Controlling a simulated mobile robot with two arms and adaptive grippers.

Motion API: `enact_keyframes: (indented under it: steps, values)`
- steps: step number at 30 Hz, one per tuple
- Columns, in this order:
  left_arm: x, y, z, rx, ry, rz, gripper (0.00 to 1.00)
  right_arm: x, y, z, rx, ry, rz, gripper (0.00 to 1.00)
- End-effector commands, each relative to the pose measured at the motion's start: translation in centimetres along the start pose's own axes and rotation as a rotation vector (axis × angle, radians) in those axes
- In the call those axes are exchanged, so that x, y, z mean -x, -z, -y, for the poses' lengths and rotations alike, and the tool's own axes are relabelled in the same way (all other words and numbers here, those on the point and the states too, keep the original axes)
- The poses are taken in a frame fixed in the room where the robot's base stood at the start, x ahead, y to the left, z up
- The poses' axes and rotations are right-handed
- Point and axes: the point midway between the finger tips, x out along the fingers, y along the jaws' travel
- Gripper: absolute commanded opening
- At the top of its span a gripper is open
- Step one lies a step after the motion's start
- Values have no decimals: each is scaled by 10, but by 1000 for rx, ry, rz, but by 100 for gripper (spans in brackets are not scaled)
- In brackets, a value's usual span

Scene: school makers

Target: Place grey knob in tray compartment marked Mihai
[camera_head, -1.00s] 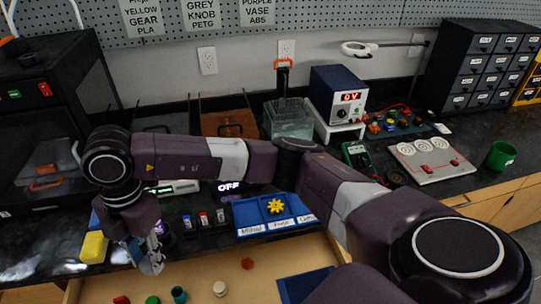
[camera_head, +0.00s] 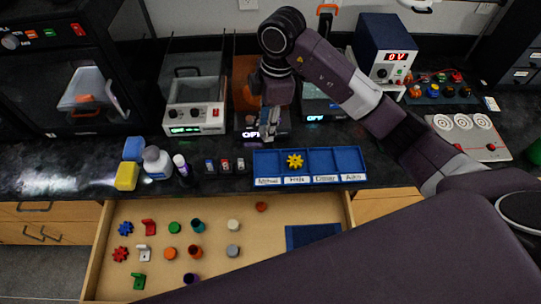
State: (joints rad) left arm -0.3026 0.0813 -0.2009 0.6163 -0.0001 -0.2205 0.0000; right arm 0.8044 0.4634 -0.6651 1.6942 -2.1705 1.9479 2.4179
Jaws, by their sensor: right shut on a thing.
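The blue tray (camera_head: 337,160) stands at the counter's front edge with labelled compartments in a row. The leftmost label (camera_head: 268,182) appears to read Mihai, and the compartment behind it looks empty. A yellow gear lies in the compartment beside it. My right gripper (camera_head: 267,136) points down just behind and above the leftmost compartment. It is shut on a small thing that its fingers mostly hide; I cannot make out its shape. A round grey piece (camera_head: 233,251) lies in the open drawer; I cannot tell whether it is a knob. My left gripper is out of view.
The open drawer (camera_head: 330,196) holds several coloured gears, brackets, round pieces and cups. Bottles (camera_head: 157,162), sponges and small coloured-label containers stand left of the tray. A power supply (camera_head: 382,50) and lit devices stand behind. My arm crosses the right side.

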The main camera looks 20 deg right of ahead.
Motion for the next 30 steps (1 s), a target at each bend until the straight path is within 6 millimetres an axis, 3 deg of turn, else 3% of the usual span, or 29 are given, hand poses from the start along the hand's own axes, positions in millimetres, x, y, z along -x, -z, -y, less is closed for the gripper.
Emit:
enact_keyframes:
  steps: [6, 12, 17, 24, 30]
  values:
    - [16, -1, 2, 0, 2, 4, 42, -56, -8, 1, -1, 4, 2, 16]
    - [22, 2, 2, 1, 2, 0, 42, -96, -13, 1, 1, 1, 2, 16]
    - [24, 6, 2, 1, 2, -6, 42, -109, -14, 0, 2, -1, 0, 16]
    - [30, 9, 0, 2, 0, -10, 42, -142, -18, 0, 1, 1, 1, 16]
    - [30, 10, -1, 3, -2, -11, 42, -150, -19, -1, 3, -3, 1, 16]
